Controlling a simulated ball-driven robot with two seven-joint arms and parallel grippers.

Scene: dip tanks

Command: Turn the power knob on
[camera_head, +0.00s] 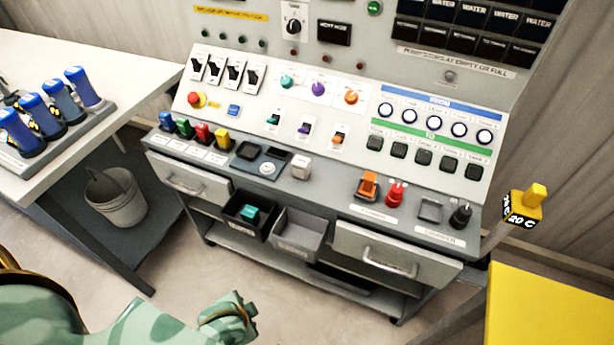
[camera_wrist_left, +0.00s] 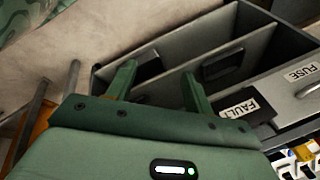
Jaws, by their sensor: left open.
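A black rotary knob (camera_head: 293,25) sits on a white plate high on the upright panel of the grey control console (camera_head: 330,215). Its label is too small to read, so I cannot tell for sure that it is the power knob. My left gripper (camera_wrist_left: 158,70) is open and empty in the left wrist view, its two green fingers apart above the lower part of the console. In the head view my green arm shows at the bottom left, far below the knob; its fingers cannot be made out there. My right gripper is not in view.
A row of black switches (camera_head: 229,73) and a red button (camera_head: 196,99) lie below the knob. Open bins and drawers, one bin (camera_head: 300,233) grey, jut from the console's front. A white table (camera_head: 60,75) with blue-topped items stands left, a yellow surface (camera_head: 555,305) right.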

